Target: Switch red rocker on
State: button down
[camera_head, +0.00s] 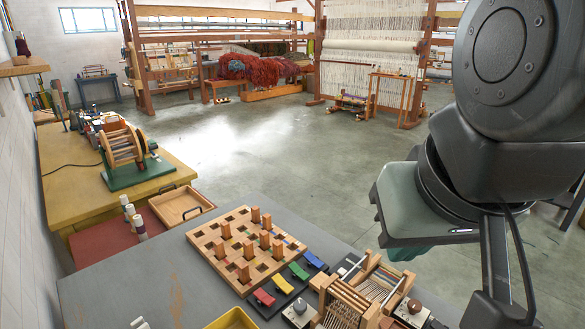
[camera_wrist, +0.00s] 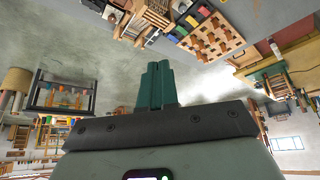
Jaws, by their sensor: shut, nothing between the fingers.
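The red rocker (camera_head: 264,297) is the nearest of a row of coloured rockers on a dark base at the front of the grey table; I cannot tell which way it is tipped. It also shows small near the top of the wrist view (camera_wrist: 203,11). My gripper (camera_wrist: 157,66) is shut and empty, its two green fingers side by side. In the head view its body hangs at the right, out past the table's edge, well apart from the red rocker. Its fingers are mostly hidden there.
Behind the red rocker sit the yellow (camera_head: 281,284), green (camera_head: 299,270) and blue (camera_head: 315,260) rockers. A wooden peg board (camera_head: 215,243) lies left of them. A small wooden frame loom (camera_head: 350,300) and grey knob box (camera_head: 299,313) stand close on the right. The table's left part is bare.

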jog(key=w, duration=0.1)
jog(key=n+g+h, duration=0.1)
jog(key=n+g, duration=0.5)
jog(key=n, duration=1.4)
send_over(269, 300)
jog(key=d, duration=0.3)
notch_tip(269, 300, down, 13)
jog(key=w+a+f+n+g, duration=0.1)
jog(key=a+f+n, duration=0.2)
jog(key=f, duration=0.4)
jog(key=w+a+f+n+g+h, duration=0.1)
jog(key=w+a+f+n, duration=0.1)
jog(key=f, duration=0.5)
jog(key=shift+w+a+n+h, duration=0.3)
jog(key=shift+a+n, duration=0.5)
jog(key=x, duration=1.4)
jog(key=shift+s, duration=0.1)
